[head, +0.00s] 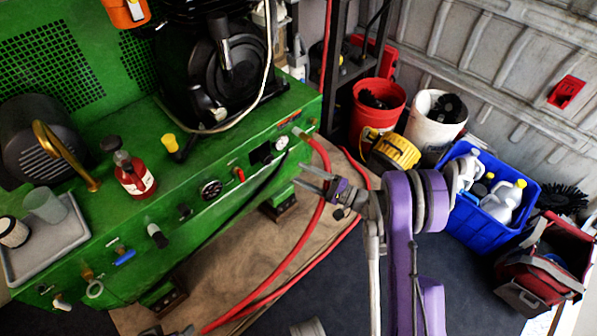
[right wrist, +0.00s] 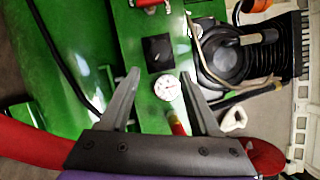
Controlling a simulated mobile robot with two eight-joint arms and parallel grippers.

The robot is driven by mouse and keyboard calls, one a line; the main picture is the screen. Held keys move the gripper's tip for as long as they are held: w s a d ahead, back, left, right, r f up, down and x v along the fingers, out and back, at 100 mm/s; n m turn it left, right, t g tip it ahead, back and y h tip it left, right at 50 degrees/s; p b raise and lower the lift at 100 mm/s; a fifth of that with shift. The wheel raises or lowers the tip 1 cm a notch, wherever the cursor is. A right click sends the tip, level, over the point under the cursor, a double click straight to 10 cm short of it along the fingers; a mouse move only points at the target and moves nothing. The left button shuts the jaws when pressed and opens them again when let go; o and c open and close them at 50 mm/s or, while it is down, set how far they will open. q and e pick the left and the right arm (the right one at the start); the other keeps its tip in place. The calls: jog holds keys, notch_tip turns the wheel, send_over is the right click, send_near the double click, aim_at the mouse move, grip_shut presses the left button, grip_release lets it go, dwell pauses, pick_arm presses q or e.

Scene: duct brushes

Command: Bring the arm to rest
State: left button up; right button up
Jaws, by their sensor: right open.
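My right gripper (head: 303,177) is in the middle of the head view, at the end of my purple and grey arm. It points left toward the front face of the green machine (head: 215,160). In the right wrist view, its two grey fingers (right wrist: 160,75) are apart with nothing held between them. A round white gauge (right wrist: 167,88) and a black switch plate (right wrist: 158,53) on the machine show beyond the gap. I cannot make out my left gripper in these views.
A red hose (head: 312,215) runs from the machine to the floor, close behind my right gripper. A blue crate (head: 478,222) of bottles, a red bucket (head: 366,124), a white bucket (head: 417,134) and a red tool bag (head: 545,268) stand to the right. Dark floor lies between.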

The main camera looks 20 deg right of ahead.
dwell(0.4)
jog(key=s+a+r+n+g+h, duration=0.1)
jog(key=s+a+n+g+h, duration=0.1)
jog(key=s+a+n+g, duration=0.3)
jog(key=s+a+r+g+h, duration=0.2)
jog(key=s+a+g, duration=0.1)
jog(key=a, duration=0.4)
jog(key=s+d+n+g+h, duration=0.15)
jog(key=s+n+h, duration=0.25)
jog(key=s, duration=0.6)
jog(key=s+d+n+g+h, duration=0.1)
jog(key=s+d+n+h, duration=0.2)
jog(key=s, duration=0.7)
pick_arm(q)
notch_tip(320, 180, up, 24)
jog(key=w+t+p, duration=0.1)
jog(key=p, duration=2)
jog(key=shift+w, duration=0.3)
pick_arm(e)
notch_tip(320, 180, up, 24)
jog(key=w+t+h, duration=0.1)
jog(key=shift+n+h, duration=0.3)
jog(key=shift+h, duration=0.1)
